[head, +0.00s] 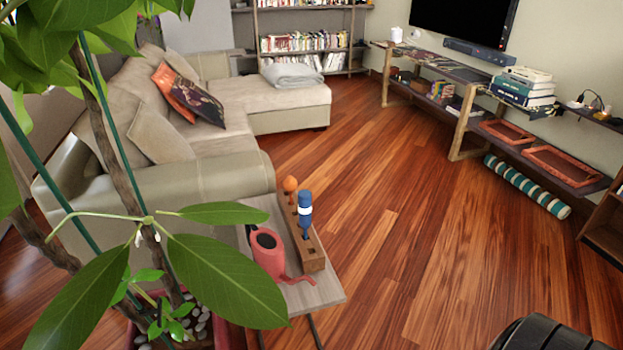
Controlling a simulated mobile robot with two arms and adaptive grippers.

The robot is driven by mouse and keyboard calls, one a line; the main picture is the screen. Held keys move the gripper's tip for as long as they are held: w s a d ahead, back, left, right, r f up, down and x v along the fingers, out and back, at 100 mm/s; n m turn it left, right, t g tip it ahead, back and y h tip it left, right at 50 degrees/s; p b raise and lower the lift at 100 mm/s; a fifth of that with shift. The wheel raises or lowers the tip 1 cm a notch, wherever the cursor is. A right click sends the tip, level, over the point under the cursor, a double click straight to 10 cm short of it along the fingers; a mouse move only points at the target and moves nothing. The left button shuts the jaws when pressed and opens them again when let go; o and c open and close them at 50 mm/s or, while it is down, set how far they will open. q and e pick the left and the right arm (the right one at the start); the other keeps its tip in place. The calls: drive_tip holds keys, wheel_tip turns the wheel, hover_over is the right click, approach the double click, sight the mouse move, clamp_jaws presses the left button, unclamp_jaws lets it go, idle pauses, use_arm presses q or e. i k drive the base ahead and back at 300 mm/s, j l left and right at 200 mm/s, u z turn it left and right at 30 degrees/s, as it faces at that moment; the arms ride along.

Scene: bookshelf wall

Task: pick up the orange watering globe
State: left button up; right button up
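The orange watering globe (290,184) stands toward the far end of a wooden block (309,252) on a small side table (318,295). Only its rounded top and a bit of its stem show clearly. A blue globe with a white band (305,208) stands in the same block, just nearer and to the right. A red watering can (267,252) stands on the table left of the block, its spout toward the front right. Neither of my grippers can be made out in the head view.
A large leafy plant (215,275) fills the left foreground, with leaves close to the table's left side. A beige sofa (205,175) stands behind the table. Open wooden floor (430,230) lies to the right. A dark rounded shape (545,335) shows at the bottom right.

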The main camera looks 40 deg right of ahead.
sight(290, 184)
drive_tip(key=l+u, duration=0.4)
drive_tip(key=l, duration=1.5)
